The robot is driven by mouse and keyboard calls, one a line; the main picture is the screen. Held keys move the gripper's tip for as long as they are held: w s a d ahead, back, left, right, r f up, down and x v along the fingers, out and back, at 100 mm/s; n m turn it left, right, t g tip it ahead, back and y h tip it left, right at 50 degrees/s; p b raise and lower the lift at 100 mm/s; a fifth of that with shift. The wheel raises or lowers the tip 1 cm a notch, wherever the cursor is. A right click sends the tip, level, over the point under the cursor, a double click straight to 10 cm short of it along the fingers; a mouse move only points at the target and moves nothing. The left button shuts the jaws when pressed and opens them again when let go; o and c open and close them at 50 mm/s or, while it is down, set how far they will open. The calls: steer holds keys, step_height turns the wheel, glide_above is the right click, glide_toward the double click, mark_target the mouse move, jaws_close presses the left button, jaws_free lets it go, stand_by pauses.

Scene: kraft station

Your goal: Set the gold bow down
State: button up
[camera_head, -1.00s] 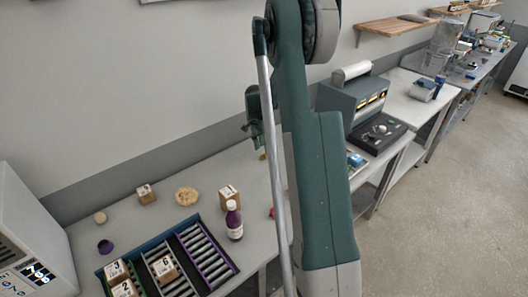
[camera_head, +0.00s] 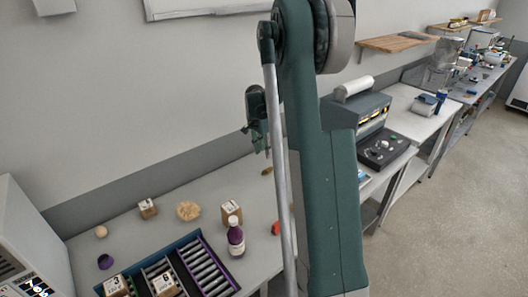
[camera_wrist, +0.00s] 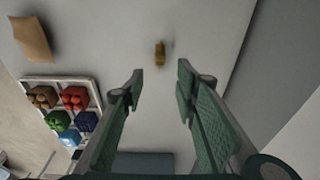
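A small gold piece, seemingly the gold bow (camera_wrist: 160,53), lies on the grey table beyond my fingertips in the wrist view. It also shows as a small tan-gold spot (camera_head: 266,170) on the table in the head view, just below my gripper. My gripper (camera_wrist: 160,72) is open, its two green fingers apart with nothing between them. In the head view my gripper (camera_head: 262,143) hangs above the table near the wall, partly behind my arm.
A white tray (camera_wrist: 93,82) with coloured bows in compartments and a brown kraft piece (camera_wrist: 32,40) lie at the left in the wrist view. In the head view a purple bottle (camera_head: 236,240), a roller rack (camera_head: 205,262) and small boxes stand on the table. Bare table surrounds the gold piece.

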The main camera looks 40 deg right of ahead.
stand_by(0.3)
steer(key=s+a+r+n+t, duration=0.2)
steer(key=s+a+r+n, duration=0.3)
steer(key=a+r, duration=0.6)
steer(key=s+a+r+n+t, duration=0.1)
steer(key=s+a+r+n, duration=0.2)
steer(key=s+a+r, duration=0.8)
steer(key=s+a+f+n+t+y, duration=0.1)
steer(key=s+a+f+n+t, duration=0.3)
steer(key=s+a+n, duration=0.6)
steer(key=s+a, duration=0.9)
steer(key=a, duration=0.4)
steer(key=shift+y, duration=0.4)
